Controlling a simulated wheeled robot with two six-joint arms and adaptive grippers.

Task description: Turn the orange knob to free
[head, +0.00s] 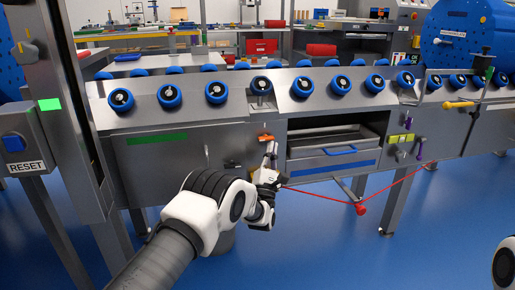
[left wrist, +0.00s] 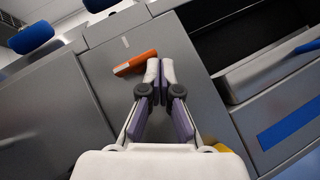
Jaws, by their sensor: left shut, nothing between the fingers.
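The orange knob (head: 266,138) is a small bar-shaped grip on the grey metal front of the machine, left of the open bay. In the left wrist view the orange knob (left wrist: 133,63) lies slightly tilted on the panel, its right end close to my fingertips. My left gripper (head: 271,149) is just below the knob in the head view. It also shows in the left wrist view (left wrist: 159,70), with its fingers shut and nothing between them. I cannot tell whether the fingertips touch the knob.
The bay with a blue-handled drawer (head: 340,151) is right of the knob. Blue rollers (head: 216,92) line the machine's top. A red cord with a red piece (head: 360,208) hangs below. A RESET box (head: 22,140) stands at left. Blue floor (head: 330,255) is open in front.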

